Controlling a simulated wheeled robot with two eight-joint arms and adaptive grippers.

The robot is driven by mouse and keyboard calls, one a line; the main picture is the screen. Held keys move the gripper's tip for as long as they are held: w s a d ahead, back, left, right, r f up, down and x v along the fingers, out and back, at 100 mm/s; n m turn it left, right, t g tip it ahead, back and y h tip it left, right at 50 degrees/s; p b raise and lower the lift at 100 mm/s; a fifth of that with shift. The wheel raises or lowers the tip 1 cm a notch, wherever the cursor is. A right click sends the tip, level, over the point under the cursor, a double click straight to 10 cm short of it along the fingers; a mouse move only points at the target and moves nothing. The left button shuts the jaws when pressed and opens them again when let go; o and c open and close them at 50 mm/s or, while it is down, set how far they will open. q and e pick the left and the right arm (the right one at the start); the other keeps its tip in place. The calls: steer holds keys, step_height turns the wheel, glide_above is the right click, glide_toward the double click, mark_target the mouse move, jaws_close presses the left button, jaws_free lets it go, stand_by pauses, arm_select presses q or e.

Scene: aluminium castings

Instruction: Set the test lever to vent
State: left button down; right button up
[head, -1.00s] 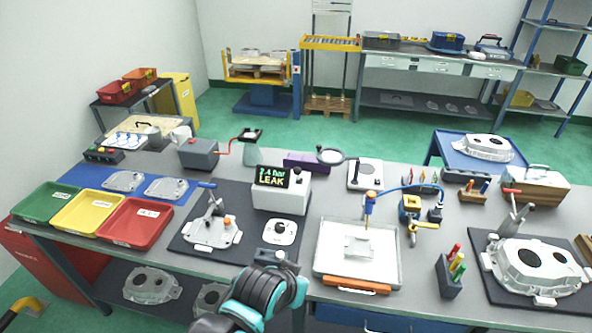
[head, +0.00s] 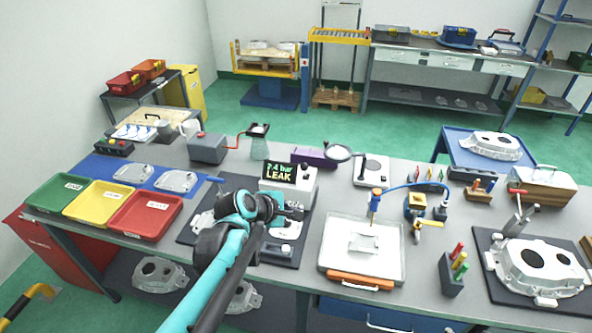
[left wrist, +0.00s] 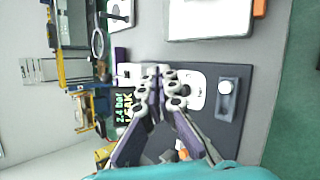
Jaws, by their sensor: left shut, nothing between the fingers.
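The leak tester (head: 302,180) is a pale box at the back of the dark mat; its display reads 2.4 bar LEAK, and it also shows in the left wrist view (left wrist: 121,105). A small grey block with a pale round knob (head: 286,249) sits at the mat's front right corner and also shows in the left wrist view (left wrist: 226,88). I cannot tell whether this is the test lever, and no vent mark is readable. My left gripper (head: 298,212) is shut and empty, over the mat in front of the tester. My right gripper is out of view.
A white plate with a dark round part (left wrist: 196,89) lies between tester and knob block. My left arm partly hides the clamp fixture (head: 203,220) on the mat. A white tray (head: 333,255) with an orange-handled tool stands to the right. Red, yellow and green trays (head: 146,232) stand left.

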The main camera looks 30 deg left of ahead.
arm_select(q)
steer(key=w+a+n+t, duration=0.2)
steer(key=w+a+n, duration=0.2)
steer(key=a+n, duration=0.6)
steer(key=shift+w+a+r+n+p, duration=0.3)
steer(key=shift+a+r+n+p, duration=0.1)
steer(key=shift+n, duration=0.1)
steer(key=b, duration=0.3)
glide_toward(305, 172)
step_height(305, 172, down, 3)
steer(key=w, duration=0.1)
steer(key=w+r, duration=0.1)
steer(key=w, duration=0.1)
steer(key=shift+d+r+b, duration=0.25)
steer(key=shift+d+b, duration=0.05)
